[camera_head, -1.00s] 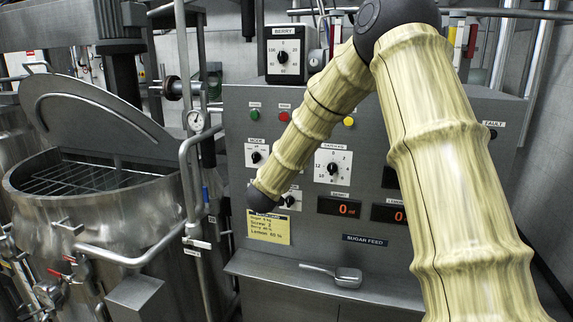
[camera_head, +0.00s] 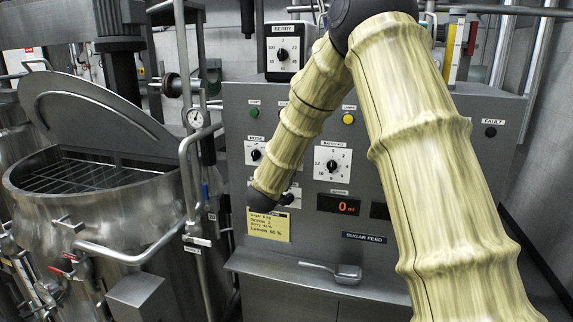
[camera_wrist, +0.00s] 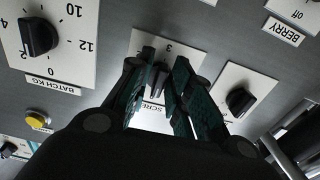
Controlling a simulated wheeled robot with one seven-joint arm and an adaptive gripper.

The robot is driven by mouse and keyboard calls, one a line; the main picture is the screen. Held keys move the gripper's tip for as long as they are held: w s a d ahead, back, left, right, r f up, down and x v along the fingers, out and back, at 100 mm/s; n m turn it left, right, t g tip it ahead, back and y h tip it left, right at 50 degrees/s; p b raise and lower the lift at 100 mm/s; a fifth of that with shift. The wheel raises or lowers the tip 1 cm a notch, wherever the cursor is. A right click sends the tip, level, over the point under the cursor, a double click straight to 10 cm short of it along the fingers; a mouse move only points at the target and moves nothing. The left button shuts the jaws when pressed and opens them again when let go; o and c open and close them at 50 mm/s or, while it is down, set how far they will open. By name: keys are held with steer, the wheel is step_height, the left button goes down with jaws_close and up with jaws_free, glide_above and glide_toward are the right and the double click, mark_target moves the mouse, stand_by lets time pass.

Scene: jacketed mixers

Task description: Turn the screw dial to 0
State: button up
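The screw dial is a dark knob (camera_wrist: 158,80) on a white plate (camera_wrist: 150,42) in the wrist view. A 3 shows beyond the knob, and its label, partly hidden, reads "SCRE". My gripper (camera_wrist: 160,68) has its dark green fingers close on both sides of this knob. I cannot tell whether the pads touch it. The knob's pointer reading is hidden. In the head view my arm's end covers most of the screw dial, with a strip of its plate (camera_head: 297,190) showing.
The batch dial (camera_wrist: 38,36) sits left of my fingers in the wrist view, and another knob (camera_wrist: 240,101) sits close on the right. A yellow button (camera_wrist: 36,119) is at lower left. A yellow note (camera_head: 268,228) and a scoop (camera_head: 347,274) are below in the head view.

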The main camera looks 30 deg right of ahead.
steer(key=shift+r, duration=0.2)
steer(key=v, duration=1.2)
steer(key=shift+d+f, duration=0.1)
stand_by(0.3)
